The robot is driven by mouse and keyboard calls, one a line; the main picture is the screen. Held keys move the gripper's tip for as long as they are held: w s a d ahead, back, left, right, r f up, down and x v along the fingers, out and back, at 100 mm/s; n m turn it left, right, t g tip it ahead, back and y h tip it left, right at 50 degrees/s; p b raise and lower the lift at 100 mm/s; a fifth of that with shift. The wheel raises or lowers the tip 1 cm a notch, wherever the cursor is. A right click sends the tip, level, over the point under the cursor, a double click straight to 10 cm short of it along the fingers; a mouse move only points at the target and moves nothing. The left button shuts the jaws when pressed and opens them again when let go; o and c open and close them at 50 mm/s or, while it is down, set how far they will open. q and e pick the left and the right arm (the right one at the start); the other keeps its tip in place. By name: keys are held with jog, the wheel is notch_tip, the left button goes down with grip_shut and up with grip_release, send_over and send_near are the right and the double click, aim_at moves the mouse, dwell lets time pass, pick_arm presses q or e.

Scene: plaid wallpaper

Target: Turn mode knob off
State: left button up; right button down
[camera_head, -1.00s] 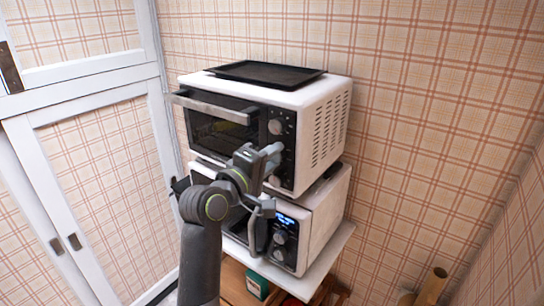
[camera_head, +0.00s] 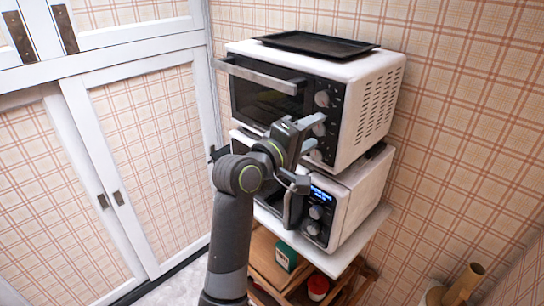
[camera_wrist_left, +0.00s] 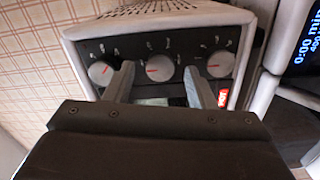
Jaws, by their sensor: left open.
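The toaster oven (camera_head: 377,112) is white with a black front. It has a column of three silver knobs: top (camera_head: 322,98), middle (camera_head: 319,129) and bottom (camera_head: 315,155). My left gripper (camera_head: 312,134) is at this column, open, its fingers partly covering the panel. In the left wrist view, the fingers (camera_wrist_left: 158,84) are apart on either side of the middle knob (camera_wrist_left: 160,68), with nothing held. The other knobs are at left (camera_wrist_left: 100,72) and right (camera_wrist_left: 220,63). All have red pointer marks. I cannot read which is the mode knob. Contact is unclear. My right gripper is out of view.
A dark tray (camera_head: 316,43) lies on the oven. A white-framed cabinet (camera_head: 150,140) stands left. A brown cylinder (camera_head: 465,283) is lower right.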

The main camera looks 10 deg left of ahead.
pick_arm(q)
jog(key=b+v, duration=0.3)
jog(key=v, duration=1.2)
jog(key=shift+s+a, duration=0.2)
jog(key=shift+s, duration=0.05)
